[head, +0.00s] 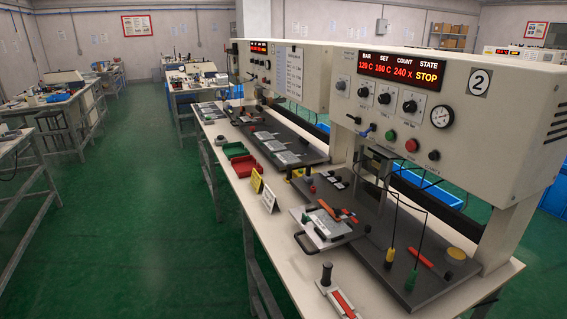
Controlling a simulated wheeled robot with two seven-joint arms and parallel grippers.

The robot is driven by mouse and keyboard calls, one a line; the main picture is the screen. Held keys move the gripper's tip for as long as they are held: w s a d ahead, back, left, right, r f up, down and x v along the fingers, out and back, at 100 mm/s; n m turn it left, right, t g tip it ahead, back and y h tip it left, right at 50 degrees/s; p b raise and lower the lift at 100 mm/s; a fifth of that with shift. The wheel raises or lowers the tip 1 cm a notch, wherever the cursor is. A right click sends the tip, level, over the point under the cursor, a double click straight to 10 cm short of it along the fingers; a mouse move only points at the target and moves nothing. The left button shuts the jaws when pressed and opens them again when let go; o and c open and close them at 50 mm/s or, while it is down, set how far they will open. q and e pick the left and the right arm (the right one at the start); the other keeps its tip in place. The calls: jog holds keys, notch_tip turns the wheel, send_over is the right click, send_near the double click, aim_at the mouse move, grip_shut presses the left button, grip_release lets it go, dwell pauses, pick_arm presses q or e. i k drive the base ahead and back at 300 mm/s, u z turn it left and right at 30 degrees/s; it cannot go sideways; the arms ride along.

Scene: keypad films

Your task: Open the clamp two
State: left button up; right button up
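Neither of my grippers is in view.
A display (404,71) reads STOP. Green floor (130,225) is clear at left.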

aim_at(334, 214)
jog(key=u, duration=1.3)
jog(key=i, duration=1.8)
jog(key=z, duration=2.55)
